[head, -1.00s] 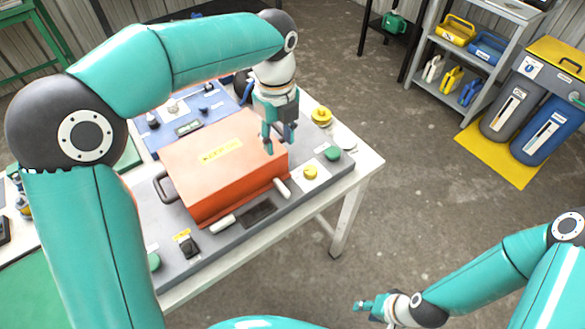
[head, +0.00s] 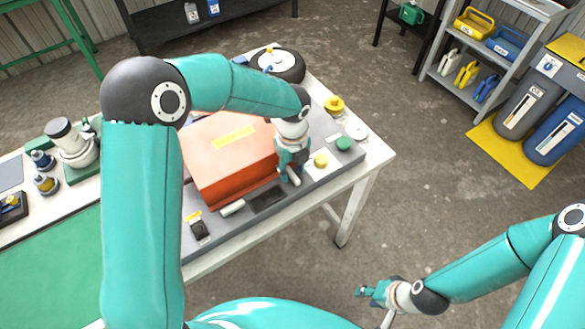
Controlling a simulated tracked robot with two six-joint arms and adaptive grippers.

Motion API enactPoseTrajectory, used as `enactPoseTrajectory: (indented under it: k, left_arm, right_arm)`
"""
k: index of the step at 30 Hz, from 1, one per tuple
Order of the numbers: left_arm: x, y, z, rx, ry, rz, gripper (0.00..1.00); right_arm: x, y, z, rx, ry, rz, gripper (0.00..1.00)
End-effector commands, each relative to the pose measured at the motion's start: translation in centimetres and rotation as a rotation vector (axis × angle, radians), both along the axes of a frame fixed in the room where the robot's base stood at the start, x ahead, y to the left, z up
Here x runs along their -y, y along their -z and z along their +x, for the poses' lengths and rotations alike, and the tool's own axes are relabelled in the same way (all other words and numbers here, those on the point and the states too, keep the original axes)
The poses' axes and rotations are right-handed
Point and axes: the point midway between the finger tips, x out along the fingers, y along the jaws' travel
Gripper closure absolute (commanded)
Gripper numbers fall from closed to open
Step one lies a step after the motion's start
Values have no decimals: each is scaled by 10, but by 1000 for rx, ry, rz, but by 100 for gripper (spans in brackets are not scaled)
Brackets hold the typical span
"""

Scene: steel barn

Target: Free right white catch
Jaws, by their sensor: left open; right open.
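An orange box (head: 222,175) with a yellow label sits on a grey panel (head: 225,230) on the white table. Its left white catch (head: 233,208) shows clearly at the box's front edge. The right white catch (head: 295,181) is at the box's right front corner, partly hidden by my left gripper. My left gripper (head: 290,174) is open and points down at this catch, with its fingertips beside or around it; I cannot tell whether they touch it. My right gripper (head: 370,292) is open and empty, low in front of the table and away from the box.
A black wheel (head: 283,66) lies behind.

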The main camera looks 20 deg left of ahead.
Motion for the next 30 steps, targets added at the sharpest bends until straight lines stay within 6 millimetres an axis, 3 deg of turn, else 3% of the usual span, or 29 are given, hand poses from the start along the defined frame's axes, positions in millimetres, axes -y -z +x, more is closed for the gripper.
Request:
enactPoseTrajectory:
  k: [12, 20, 30]
  left_arm:
    - [0, 8, 0, 1, 1, -1, 59]
    - [0, 8, 0, 1, 1, -1, 100]
    - [0, 8, 0, 2, -17, -1, 100]
  right_arm:
    - [0, -1, 0, 0, 0, 0, 59]
    - [0, -1, 0, 0, 0, 0, 59]
    - [0, 1, 0, 0, 0, 0, 59]
